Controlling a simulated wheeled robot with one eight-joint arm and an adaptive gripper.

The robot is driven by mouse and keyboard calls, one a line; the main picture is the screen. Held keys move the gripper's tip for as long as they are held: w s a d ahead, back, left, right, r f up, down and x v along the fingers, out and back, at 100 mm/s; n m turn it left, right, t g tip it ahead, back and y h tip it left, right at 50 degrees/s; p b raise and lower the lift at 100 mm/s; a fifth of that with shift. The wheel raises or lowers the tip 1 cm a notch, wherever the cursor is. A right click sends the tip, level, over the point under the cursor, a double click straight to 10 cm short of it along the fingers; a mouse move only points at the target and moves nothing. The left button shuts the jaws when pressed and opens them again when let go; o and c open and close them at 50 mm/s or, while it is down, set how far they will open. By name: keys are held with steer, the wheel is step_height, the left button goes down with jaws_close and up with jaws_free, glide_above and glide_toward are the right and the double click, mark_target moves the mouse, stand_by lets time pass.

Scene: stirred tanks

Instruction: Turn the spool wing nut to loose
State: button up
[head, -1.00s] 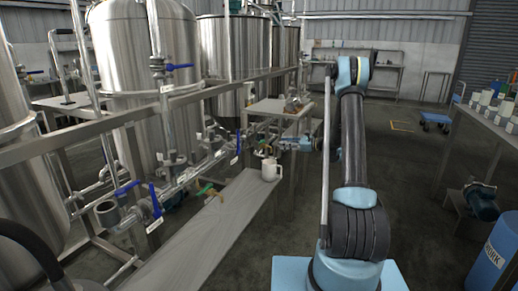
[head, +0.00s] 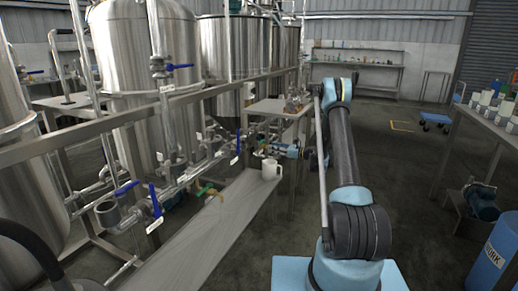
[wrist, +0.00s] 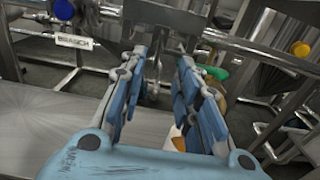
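In the wrist view, my gripper (wrist: 163,60) is open, its two blue fingers apart on either side of a small grey metal piece (wrist: 155,74). This piece hangs below a steel pipe fitting (wrist: 165,15) and may be the spool wing nut; its shape is too small to be sure. I cannot tell whether the fingers touch it. In the head view, my gripper (head: 290,151) is small and partly hidden at the pipework beyond the white mug, and the wing nut cannot be made out there.
A white mug (head: 271,169) stands at the far end of the steel bench (head: 205,222). Pipes with blue-handled valves (head: 155,200) run along its left, below the tanks (head: 148,60). A yellow knob (wrist: 300,48) shows right in the wrist view.

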mark_target(255, 145)
steer(key=x, duration=1)
steer(key=shift+d, duration=0.1)
jaws_close()
